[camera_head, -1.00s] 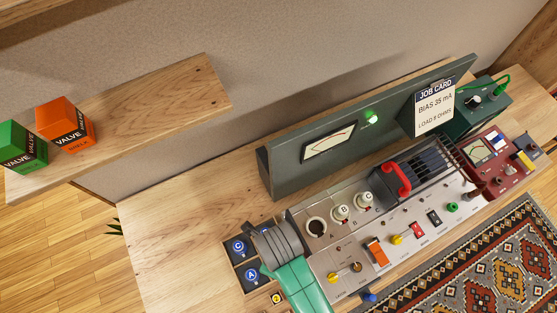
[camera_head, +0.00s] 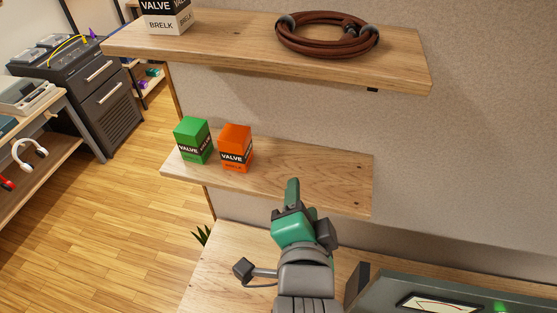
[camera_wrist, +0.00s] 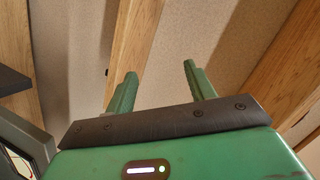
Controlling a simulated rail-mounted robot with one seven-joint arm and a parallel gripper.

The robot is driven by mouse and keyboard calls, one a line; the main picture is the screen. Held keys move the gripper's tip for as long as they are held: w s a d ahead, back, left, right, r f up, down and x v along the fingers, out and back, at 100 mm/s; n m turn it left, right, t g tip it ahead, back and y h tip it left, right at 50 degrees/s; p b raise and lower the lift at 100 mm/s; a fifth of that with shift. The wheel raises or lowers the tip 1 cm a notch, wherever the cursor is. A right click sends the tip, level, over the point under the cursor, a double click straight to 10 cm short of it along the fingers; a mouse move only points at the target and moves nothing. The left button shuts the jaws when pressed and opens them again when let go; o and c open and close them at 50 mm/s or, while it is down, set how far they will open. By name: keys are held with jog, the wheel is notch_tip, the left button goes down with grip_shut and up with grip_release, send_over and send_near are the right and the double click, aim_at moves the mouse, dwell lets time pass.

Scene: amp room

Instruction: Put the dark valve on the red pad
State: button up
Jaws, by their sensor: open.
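My gripper (camera_head: 292,190) is raised in the middle of the head view, in front of the lower shelf's right part. It points up the picture. In the wrist view my gripper (camera_wrist: 158,75) has its two green fingers spread apart, with nothing between them. Neither a dark valve nor a red pad can be made out in the current views. Whether the closed boxes marked VALVE hold anything cannot be seen.
A green box (camera_head: 193,140) and an orange box (camera_head: 236,148) stand on the lower shelf (camera_head: 335,180). The upper shelf (camera_head: 225,45) bears a black-and-white box (camera_head: 165,18) and a brown cable coil (camera_head: 327,38). A grey panel with a meter (camera_head: 440,300) stands at the bottom right.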

jog(key=s+a+r+n+t, duration=0.1)
jog(key=s+r+n+t, duration=0.1)
jog(key=r, duration=0.7)
jog(key=s+a+r+n+t, duration=0.2)
jog(key=r+n+t, duration=0.3)
jog(key=r, duration=0.5)
jog(key=s+a+r+n+t+y, duration=0.1)
jog(key=s+r+n+t, duration=0.2)
jog(key=r+n, duration=0.3)
notch_tip(320, 180, up, 4)
jog(key=shift+s+a+r, duration=0.1)
jog(key=shift+s+a, duration=0.3)
jog(key=shift+s, duration=0.15)
